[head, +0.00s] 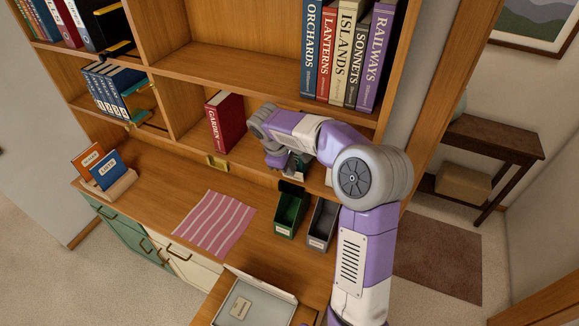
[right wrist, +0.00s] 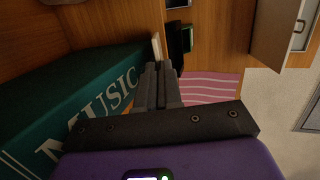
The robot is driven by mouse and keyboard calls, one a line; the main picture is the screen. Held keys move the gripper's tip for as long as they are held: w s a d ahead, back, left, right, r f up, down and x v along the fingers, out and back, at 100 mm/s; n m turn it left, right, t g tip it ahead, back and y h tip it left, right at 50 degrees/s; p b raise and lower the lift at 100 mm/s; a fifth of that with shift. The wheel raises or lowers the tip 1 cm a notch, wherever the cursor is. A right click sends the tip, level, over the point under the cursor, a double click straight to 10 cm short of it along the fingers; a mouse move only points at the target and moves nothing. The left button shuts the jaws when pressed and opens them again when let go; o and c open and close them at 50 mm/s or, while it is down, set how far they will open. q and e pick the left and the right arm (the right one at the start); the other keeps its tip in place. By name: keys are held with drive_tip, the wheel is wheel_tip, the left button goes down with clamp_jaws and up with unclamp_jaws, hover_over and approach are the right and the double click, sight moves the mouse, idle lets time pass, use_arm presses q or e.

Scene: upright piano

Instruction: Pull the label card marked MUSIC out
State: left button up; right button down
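My right gripper (head: 290,166) reaches in at the front of the lower right shelf. In the right wrist view its dark fingers (right wrist: 158,88) are together, with no gap that I can make out. A dark green book marked MUSIC (right wrist: 85,110) lies along the left of that view, beside the fingers. I cannot read a label card marked MUSIC in either view; the arm hides part of the shelf edge. A brass label holder (head: 217,163) sits on the shelf edge left of the gripper. My left gripper is not in view.
A red GARDEN book (head: 225,122) stands left of my arm. Below are a green bin (head: 290,214), a grey bin (head: 321,226) and a striped pink cloth (head: 214,222). An open tray (head: 272,314) holds a small tan piece. Large books (head: 344,50) stand above.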

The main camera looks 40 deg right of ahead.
drive_tip(key=shift+r, duration=0.1)
wheel_tip(320, 180, up, 9)
drive_tip(key=p, duration=0.2)
idle(1.0)
idle(0.4)
